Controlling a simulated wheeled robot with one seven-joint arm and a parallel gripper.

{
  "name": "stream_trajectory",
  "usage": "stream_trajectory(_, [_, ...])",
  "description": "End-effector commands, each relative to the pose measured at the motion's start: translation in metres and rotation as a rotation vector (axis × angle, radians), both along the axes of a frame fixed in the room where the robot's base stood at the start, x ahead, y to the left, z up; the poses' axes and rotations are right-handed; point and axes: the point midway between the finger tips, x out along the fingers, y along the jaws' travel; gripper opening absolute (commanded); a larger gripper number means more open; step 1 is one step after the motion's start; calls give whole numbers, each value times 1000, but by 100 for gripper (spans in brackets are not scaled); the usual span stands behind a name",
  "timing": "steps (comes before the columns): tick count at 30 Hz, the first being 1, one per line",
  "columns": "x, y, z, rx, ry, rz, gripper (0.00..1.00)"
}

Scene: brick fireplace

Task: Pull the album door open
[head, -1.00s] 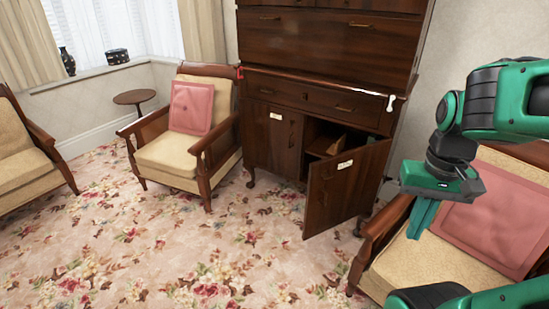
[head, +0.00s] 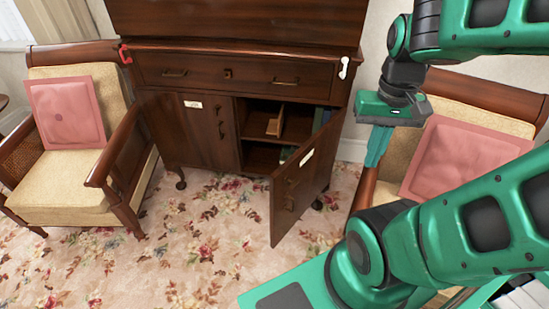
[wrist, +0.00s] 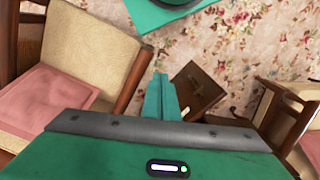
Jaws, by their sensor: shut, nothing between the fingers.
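The dark wooden cabinet (head: 235,67) stands against the wall. Its right lower door (head: 298,180), with a white label (head: 306,157), stands wide open and swung out into the room. Its left lower door (head: 196,133), also with a white label, is shut. The open compartment shows a shelf, a small wooden box (head: 275,124) and book-like items. My gripper (head: 376,147) is shut and empty, pointing down, to the right of the open door and apart from it. In the wrist view, my closed fingers (wrist: 161,97) show beside the open door (wrist: 198,90).
An armchair with a pink cushion (head: 66,112) stands left of the cabinet. Another armchair with a pink cushion (head: 463,155) stands at right, behind my arm. Red (head: 125,54) and white (head: 344,67) hooks sit at the cabinet's edges. Flowered carpet (head: 200,235) in front is clear.

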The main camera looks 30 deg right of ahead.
Motion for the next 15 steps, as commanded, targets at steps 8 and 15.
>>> stream_trajectory(8, [0,0,0,0,0,0,0])
stream_trajectory(15, [-6,1,6,0,-9,19,0])
